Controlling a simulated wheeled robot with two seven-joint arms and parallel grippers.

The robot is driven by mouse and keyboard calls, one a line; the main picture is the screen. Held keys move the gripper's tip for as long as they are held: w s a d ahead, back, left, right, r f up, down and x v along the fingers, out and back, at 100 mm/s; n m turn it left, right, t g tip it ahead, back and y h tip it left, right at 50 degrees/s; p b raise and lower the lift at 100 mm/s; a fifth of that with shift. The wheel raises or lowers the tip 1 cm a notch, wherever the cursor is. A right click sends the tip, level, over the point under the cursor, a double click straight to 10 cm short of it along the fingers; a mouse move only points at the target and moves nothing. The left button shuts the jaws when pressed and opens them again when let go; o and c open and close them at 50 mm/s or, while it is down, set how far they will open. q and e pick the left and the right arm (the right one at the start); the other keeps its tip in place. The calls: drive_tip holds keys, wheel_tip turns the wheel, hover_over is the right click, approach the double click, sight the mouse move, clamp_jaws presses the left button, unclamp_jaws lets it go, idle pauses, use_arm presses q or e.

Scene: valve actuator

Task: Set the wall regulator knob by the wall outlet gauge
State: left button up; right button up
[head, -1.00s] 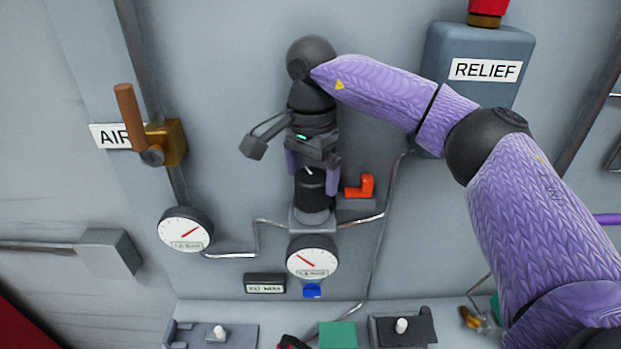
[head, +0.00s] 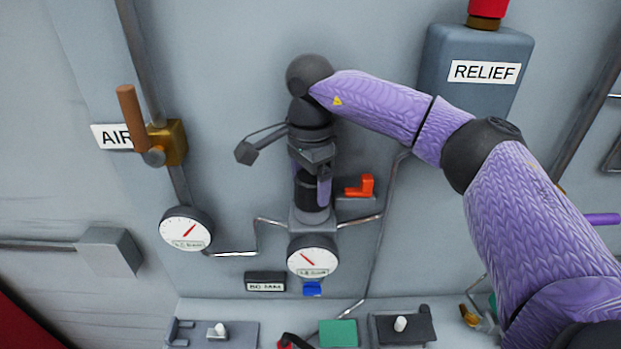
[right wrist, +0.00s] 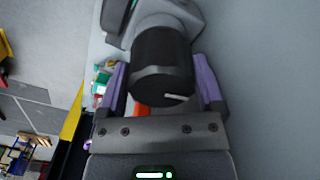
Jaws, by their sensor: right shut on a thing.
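The black regulator knob (head: 308,192) sits on a grey regulator body (head: 313,219) on the wall. My right gripper (head: 312,188) reaches it from above and is shut on the knob. In the right wrist view the knob (right wrist: 163,65) lies between the two purple fingers (right wrist: 163,88), and a white index mark (right wrist: 176,97) shows on its end face. The outlet gauge (head: 312,260) is just below the regulator, its red needle pointing up and left. Its small lettering is too blurred to read. My left gripper is not in view.
Another gauge (head: 187,231) is at the left, its needle pointing up and right. A red-orange lever (head: 361,187) stands close right of the knob. A brown-handled valve (head: 165,143), a RELIEF box (head: 475,70) and thin pipes are on the wall. A ledge (head: 270,312) runs below.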

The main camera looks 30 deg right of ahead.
sight(310, 176)
drive_tip(key=shift+m, duration=0.9)
drive_tip(key=o, duration=1)
wheel_tip(310, 176, up, 10)
drive_tip(key=shift+r, duration=0.1)
